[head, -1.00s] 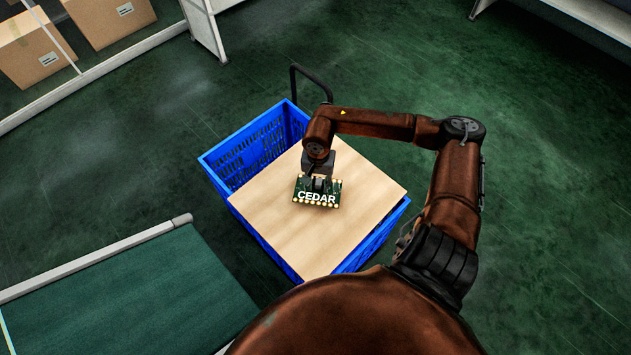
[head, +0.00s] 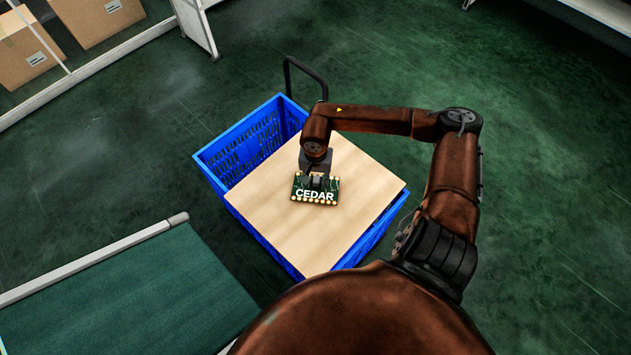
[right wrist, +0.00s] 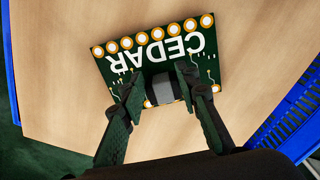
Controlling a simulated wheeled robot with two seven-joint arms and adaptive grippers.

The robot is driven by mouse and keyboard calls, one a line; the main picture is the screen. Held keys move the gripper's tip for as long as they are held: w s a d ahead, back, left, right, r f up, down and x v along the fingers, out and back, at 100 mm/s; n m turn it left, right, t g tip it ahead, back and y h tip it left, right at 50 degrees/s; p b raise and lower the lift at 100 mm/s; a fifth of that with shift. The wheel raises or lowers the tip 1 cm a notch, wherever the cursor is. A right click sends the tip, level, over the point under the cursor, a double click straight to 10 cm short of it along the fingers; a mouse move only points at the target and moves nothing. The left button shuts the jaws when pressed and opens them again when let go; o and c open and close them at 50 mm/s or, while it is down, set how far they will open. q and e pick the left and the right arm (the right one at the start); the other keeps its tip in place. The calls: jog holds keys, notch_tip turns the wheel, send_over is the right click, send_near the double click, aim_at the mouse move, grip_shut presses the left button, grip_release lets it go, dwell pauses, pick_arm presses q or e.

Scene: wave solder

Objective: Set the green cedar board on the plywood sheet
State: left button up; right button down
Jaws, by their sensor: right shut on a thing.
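The green cedar board (head: 316,195), lettered CEDAR with gold pads along one edge, is over the middle of the plywood sheet (head: 270,230). My right gripper (head: 317,182) is shut on the board's raised grey block, as the right wrist view shows with the board (right wrist: 190,68) and the fingers (right wrist: 162,85) either side of the block. Pale plywood (right wrist: 255,50) surrounds the board there. I cannot tell whether the board touches the sheet or hangs just above it. My left gripper is not in view.
The plywood lies across a blue crate (head: 238,150), askew, leaving its far left corner open. A black handle (head: 304,66) stands behind the crate. A green-topped conveyor or table (head: 130,290) is at the lower left. Cardboard boxes (head: 25,50) are at the top left.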

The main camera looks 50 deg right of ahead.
aim_at(316, 188)
jog(key=shift+f, duration=0.45)
jog(key=c, duration=1.4)
grip_release()
jog(key=shift+r, duration=0.1)
notch_tip(316, 188, up, 12)
jog(key=shift+f, duration=0.1)
